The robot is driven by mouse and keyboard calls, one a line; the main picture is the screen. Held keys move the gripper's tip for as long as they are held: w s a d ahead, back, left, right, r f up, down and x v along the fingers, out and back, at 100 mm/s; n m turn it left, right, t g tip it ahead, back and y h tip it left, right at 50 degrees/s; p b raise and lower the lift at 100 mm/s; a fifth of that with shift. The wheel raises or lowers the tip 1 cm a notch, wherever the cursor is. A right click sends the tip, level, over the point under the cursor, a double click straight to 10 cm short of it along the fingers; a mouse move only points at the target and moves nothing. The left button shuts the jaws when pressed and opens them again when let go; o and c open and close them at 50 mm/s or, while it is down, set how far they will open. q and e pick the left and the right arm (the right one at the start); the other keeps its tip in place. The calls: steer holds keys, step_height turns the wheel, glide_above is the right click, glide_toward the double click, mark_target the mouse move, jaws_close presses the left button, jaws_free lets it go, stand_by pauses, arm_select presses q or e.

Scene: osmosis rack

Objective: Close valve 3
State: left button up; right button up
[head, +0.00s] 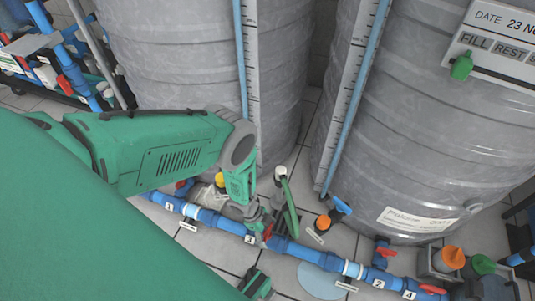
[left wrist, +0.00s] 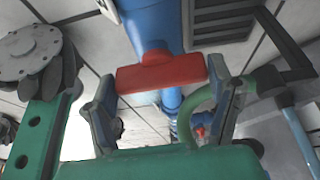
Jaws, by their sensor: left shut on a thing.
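My left gripper (head: 258,222) reaches down to the blue pipe on the floor and is shut on a red valve handle (head: 267,232). In the left wrist view the red handle (left wrist: 162,73) lies crosswise between the two fingers of the gripper (left wrist: 165,110), with the blue pipe (left wrist: 148,25) behind it. Other red handles sit on the same pipe line, one (head: 385,251) to the right and one (head: 433,289) at the far right. A green and dark part at the bottom edge may be my right gripper.
Two large grey tanks (head: 415,130) stand behind the pipe. A green hose (head: 290,200) rises close to the left gripper. Orange and green knobs (head: 450,257) stand at the lower right.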

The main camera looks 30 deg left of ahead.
mark_target(267, 231)
stand_by(0.6)
arm_select(q)
steer(key=o, duration=1.1)
steer(key=shift+o, duration=0.2)
steer(key=shift+r, duration=0.1)
step_height(267, 231, up, 10)
steer(key=shift+f, duration=0.15)
steer(key=shift+w, duration=0.1)
